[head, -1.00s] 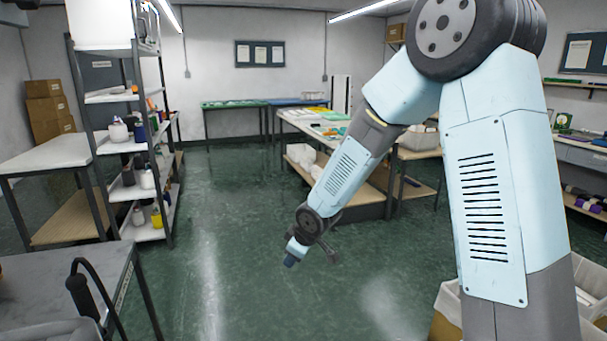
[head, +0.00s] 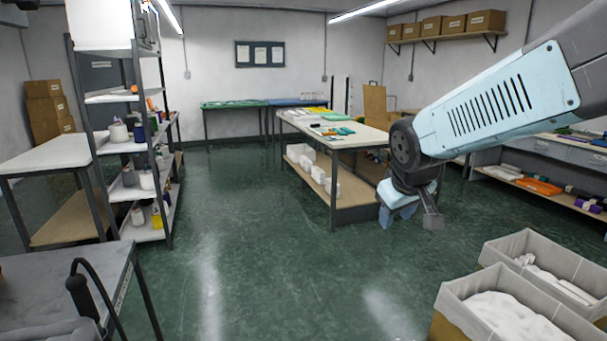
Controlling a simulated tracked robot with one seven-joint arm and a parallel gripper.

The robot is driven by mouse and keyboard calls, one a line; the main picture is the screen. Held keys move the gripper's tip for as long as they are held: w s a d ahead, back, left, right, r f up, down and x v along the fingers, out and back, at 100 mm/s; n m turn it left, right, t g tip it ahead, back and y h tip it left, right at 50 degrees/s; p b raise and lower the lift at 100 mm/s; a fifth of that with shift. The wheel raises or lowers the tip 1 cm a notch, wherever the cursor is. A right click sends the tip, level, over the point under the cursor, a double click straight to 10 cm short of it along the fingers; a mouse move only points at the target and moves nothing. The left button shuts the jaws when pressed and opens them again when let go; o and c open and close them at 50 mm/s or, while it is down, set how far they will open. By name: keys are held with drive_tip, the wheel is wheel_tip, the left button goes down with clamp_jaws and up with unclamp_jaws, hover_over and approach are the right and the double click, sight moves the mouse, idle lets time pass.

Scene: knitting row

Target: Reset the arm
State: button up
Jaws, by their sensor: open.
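My arm reaches in from the right edge of the head view. Its pale blue, slotted link slopes down to a dark round joint, with short pale blue and grey parts below. My gripper (head: 432,218) is the small grey end there. It hangs over the green floor, in front of the right end of the middle table. It is open, and no object shows in it. The fingers are small and partly turned away.
Two cardboard bins (head: 500,305) of white material stand at the lower right. The middle table (head: 345,143) is behind my gripper. A wheeled shelf rack (head: 130,145) and a grey bench (head: 70,285) stand left. The centre floor (head: 230,250) is clear.

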drive_tip(key=s+d+r+m, duration=0.2)
drive_tip(key=s, duration=0.5)
drive_tip(key=s+d+r+m, duration=0.1)
drive_tip(key=s+d+m, duration=0.1)
drive_tip(key=s, duration=0.4)
drive_tip(key=shift+s+d+r+y, duration=0.25)
drive_tip(key=shift+s+r+y, duration=0.05)
drive_tip(key=shift+s+r, duration=0.1)
